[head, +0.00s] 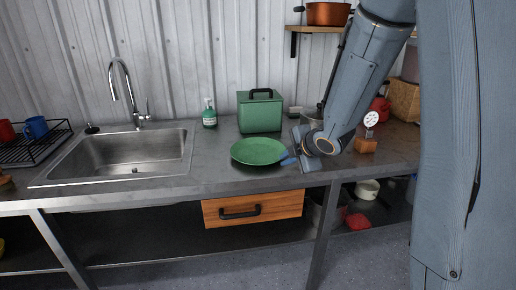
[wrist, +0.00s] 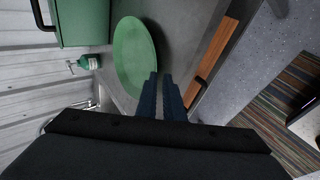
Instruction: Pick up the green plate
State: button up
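The green plate (head: 258,151) lies flat on the metal counter, in front of the green box and right of the sink. In the wrist view the plate (wrist: 134,57) is ahead of my fingers, partly hidden by the left fingertip. My gripper (head: 287,161) is at the plate's right edge in the head view. In the wrist view my gripper's two blue fingers (wrist: 161,88) are close together with a narrow gap between them. The fingertips are near the plate's rim; I cannot tell whether they touch it.
A green box with a black handle (head: 260,110) stands behind the plate, with a soap bottle (head: 209,114) to its left. The sink (head: 130,155) is farther left. A wooden drawer (head: 253,208) is below the counter.

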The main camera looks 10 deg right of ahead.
aim_at(274, 169)
jog(key=shift+n+y, duration=0.4)
jog(key=shift+n, duration=0.4)
jog(key=shift+w+r+p+x, duration=0.15)
jog(key=shift+p+x, duration=0.15)
jog(key=shift+x, duration=1.05)
jog(key=shift+w+r+p+x, duration=0.1)
jog(key=shift+p+x, duration=0.2)
jog(key=shift+x, duration=1.05)
jog(key=shift+w+r+p+x, duration=0.15)
jog(key=shift+p+x, duration=0.15)
jog(key=shift+x, duration=1.05)
jog(key=shift+a, duration=0.1)
grip_shut()
jog(key=shift+r, duration=0.1)
